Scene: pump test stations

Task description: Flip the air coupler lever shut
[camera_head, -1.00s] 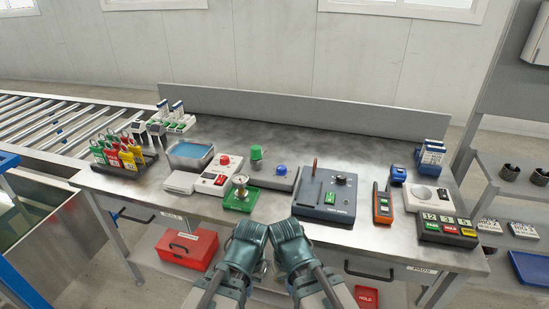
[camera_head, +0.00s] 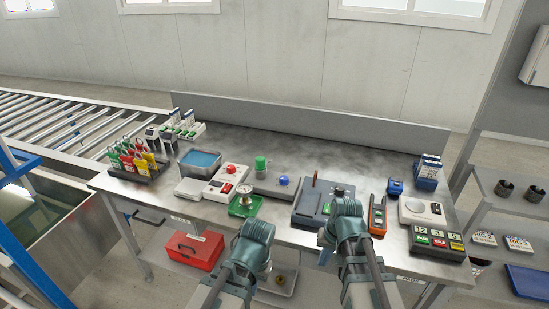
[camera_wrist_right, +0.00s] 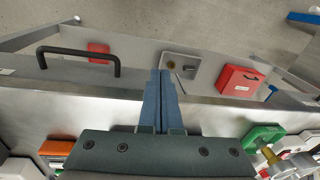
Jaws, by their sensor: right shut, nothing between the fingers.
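A dark blue-grey box (camera_head: 310,208) with an upright brown lever (camera_head: 314,184) and a black knob stands near the bench's front edge. I cannot tell for sure whether this is the air coupler lever. My right gripper (camera_head: 326,256) is in front of the bench edge, below and right of that box. In the right wrist view its blue fingers (camera_wrist_right: 162,78) are shut, with nothing between them, and apart from the bench things. My left gripper (camera_head: 256,242) is in front of the bench, left of the right one. Its fingertips are hidden.
A gauge on a green base (camera_head: 244,205), an orange handheld meter (camera_head: 377,215) and a numbered button box (camera_head: 437,242) line the bench front. Below are a red case (camera_head: 193,249) and a plate with a brass knob (camera_wrist_right: 181,66). A drawer handle (camera_wrist_right: 78,54) juts out.

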